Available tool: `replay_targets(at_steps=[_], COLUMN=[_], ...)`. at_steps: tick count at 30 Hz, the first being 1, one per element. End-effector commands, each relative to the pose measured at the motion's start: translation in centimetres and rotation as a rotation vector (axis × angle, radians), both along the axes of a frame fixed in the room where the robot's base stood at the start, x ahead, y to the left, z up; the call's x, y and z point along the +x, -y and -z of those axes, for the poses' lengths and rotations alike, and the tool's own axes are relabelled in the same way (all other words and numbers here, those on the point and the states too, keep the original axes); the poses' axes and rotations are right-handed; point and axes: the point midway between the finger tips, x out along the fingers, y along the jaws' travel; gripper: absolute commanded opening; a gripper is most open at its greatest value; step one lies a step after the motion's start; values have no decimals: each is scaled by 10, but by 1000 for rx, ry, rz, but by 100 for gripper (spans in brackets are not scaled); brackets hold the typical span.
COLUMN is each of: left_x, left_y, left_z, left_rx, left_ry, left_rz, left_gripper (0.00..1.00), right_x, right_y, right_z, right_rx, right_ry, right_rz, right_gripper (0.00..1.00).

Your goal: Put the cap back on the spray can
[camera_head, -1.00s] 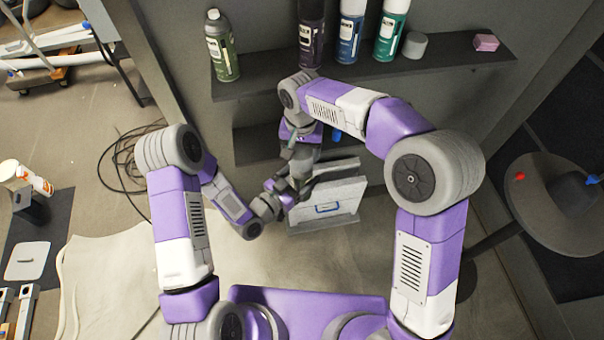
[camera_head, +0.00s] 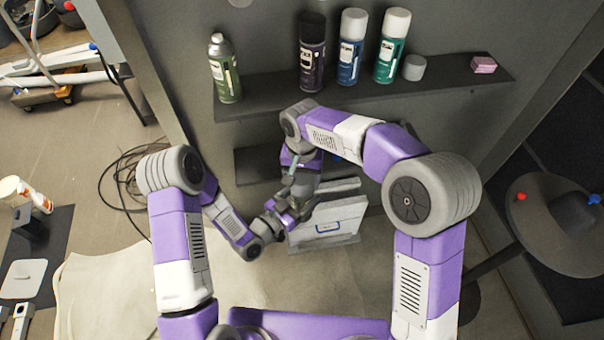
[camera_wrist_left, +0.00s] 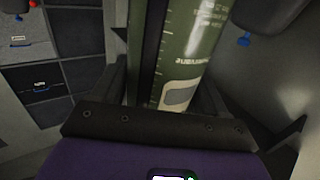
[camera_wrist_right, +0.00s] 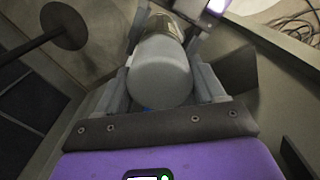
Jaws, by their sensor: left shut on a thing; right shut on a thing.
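In the left wrist view a green spray can (camera_wrist_left: 188,50) with a pale label lies between the fingers of my left gripper (camera_wrist_left: 178,75), which is shut on it. In the right wrist view my right gripper (camera_wrist_right: 160,78) is shut on a rounded grey cap (camera_wrist_right: 160,72). The can's olive body (camera_wrist_right: 168,28) shows directly behind the cap, roughly in line with it. I cannot tell whether the cap is seated or only close to the can's top. In the head view both grippers meet low in front of the shelves, and the arms mostly hide the can and cap.
The upper shelf (camera_head: 270,90) holds an olive can with a bare silver top (camera_head: 224,70), a dark can (camera_head: 312,55), a blue can (camera_head: 351,50), a teal can (camera_head: 391,50), a loose grey cap (camera_head: 414,68) and a pink block (camera_head: 484,65). A grey case (camera_head: 335,222) stands below.

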Motion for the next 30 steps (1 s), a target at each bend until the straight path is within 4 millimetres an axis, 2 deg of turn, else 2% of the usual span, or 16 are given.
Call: replay_targets(at_steps=[14,30], left_x=[0,0], left_y=[0,0], left_z=[0,0], left_rx=[-1,-1], left_ry=[1,1], left_rz=[0,0], left_gripper=[19,19], right_x=[0,0], right_y=[0,0], right_z=[0,10], right_rx=[1,0], right_ry=[1,0], right_rz=[0,-2], right_gripper=[44,44])
